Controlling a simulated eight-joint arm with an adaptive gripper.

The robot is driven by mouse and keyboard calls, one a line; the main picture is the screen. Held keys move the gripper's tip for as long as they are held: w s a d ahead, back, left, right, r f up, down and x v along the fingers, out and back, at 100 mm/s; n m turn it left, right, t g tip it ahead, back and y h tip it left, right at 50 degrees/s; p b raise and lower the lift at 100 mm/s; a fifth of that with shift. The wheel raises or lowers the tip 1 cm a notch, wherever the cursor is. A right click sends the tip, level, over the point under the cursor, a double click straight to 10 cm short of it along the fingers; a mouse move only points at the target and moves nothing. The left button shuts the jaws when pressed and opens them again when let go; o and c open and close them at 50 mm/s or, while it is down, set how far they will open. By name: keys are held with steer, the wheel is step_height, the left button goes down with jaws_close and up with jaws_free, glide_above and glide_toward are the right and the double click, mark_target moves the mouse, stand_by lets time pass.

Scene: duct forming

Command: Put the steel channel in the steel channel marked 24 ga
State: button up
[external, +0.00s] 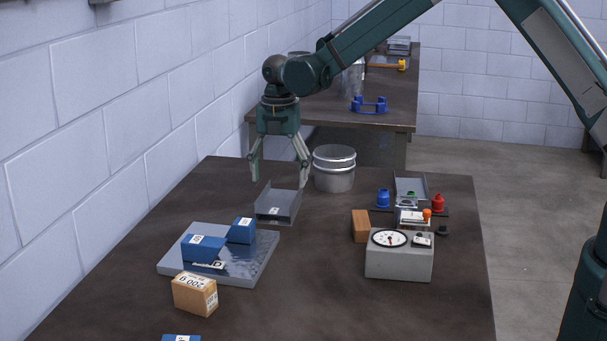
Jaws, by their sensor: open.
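My gripper (279,180) points down with its two fingers spread apart and nothing between them. A grey steel channel (280,206) with raised side walls and a small white label lies on the dark table, just below and in front of the fingertips. Another grey channel-shaped piece (410,188) stands at the right, between a blue and a red item. The label writing is too small to read, so I cannot tell which channel is marked 24 ga.
A metal plate (251,268) with blue blocks (241,230) lies left of centre, a tan box (195,294) before it. A round metal can (334,170) stands close right of my gripper. A dial gauge box (400,257) stands right. The table's front middle is clear.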

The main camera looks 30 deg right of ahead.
mark_target(280, 201)
step_height(280, 201, up, 9)
steer(key=shift+f, duration=0.2)
stand_by(0.7)
steer(key=s+d+r+m+t, duration=0.3)
steer(key=s+d+r+m, duration=1)
steer(key=s+d+r, duration=0.8)
steer(key=s+d+f+m+t, duration=0.1)
steer(key=s+d+m, duration=0.3)
steer(key=s, duration=0.5)
steer(key=s+d+f+m+t, duration=0.1)
steer(key=s+d+m, duration=0.4)
steer(key=s, duration=0.3)
steer(key=s+d+f+m+t, duration=0.1)
steer(key=s+d+m+t, duration=0.1)
steer(key=s+d+m, duration=0.3)
steer(key=s, duration=0.4)
steer(key=shift+s, duration=0.35)
